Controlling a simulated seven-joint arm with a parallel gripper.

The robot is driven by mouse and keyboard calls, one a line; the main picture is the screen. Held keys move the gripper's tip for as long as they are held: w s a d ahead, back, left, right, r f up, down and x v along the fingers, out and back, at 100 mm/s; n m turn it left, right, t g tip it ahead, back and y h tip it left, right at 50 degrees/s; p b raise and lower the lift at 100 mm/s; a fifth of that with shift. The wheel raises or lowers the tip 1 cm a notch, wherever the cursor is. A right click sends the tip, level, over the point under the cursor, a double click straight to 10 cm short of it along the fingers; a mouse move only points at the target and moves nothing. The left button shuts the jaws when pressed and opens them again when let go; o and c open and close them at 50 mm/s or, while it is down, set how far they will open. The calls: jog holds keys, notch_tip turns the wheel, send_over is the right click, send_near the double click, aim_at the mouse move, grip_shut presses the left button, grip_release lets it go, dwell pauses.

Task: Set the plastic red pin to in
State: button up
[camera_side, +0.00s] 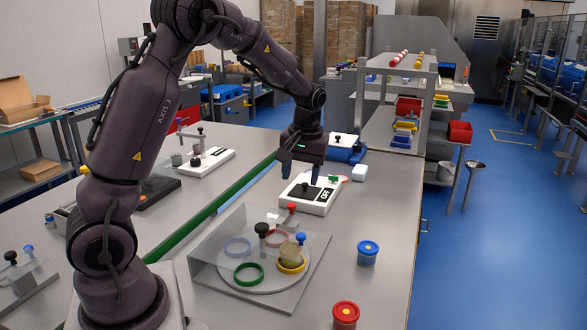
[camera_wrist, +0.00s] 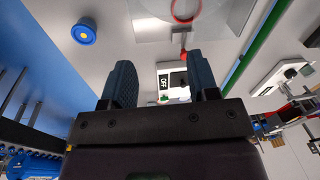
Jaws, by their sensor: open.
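The red pin (camera_side: 292,207) has a red knob and stands at the back edge of a grey plate fixture (camera_side: 209,282), on a small light bracket. In the wrist view the red pin (camera_wrist: 183,54) shows above the white box, between the fingers. I cannot tell whether it is in or out. The fixture carries a round disc with blue, green, red and yellow rings, and a black knob (camera_side: 262,229) and a blue knob (camera_side: 300,238). My gripper (camera_side: 301,171) is open and empty, pointing down above the white box, behind and above the red pin.
The white box (camera_side: 318,208) marked OFF lies under my gripper. A blue tub (camera_side: 368,247) and a red tub (camera_side: 346,314) stand near the right edge of the bench. Another white unit (camera_side: 207,162) stands at the left. The right part of the bench is mostly clear.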

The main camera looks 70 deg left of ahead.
jog(key=s+d+r+m+t, duration=0.1)
jog(key=s+d+r+m, duration=0.3)
jog(key=d, duration=0.4)
jog(key=shift+s+d+r+m+t+h, duration=0.25)
jog(key=shift+s+r+m+t+h, duration=0.15)
jog(key=shift+s+r, duration=0.25)
jog(key=n+g+y, duration=0.3)
jog(key=n+y, duration=0.1)
jog(key=n, duration=1.3)
send_near(292, 205)
jog(key=x, duration=0.9)
jog(key=shift+a, duration=0.1)
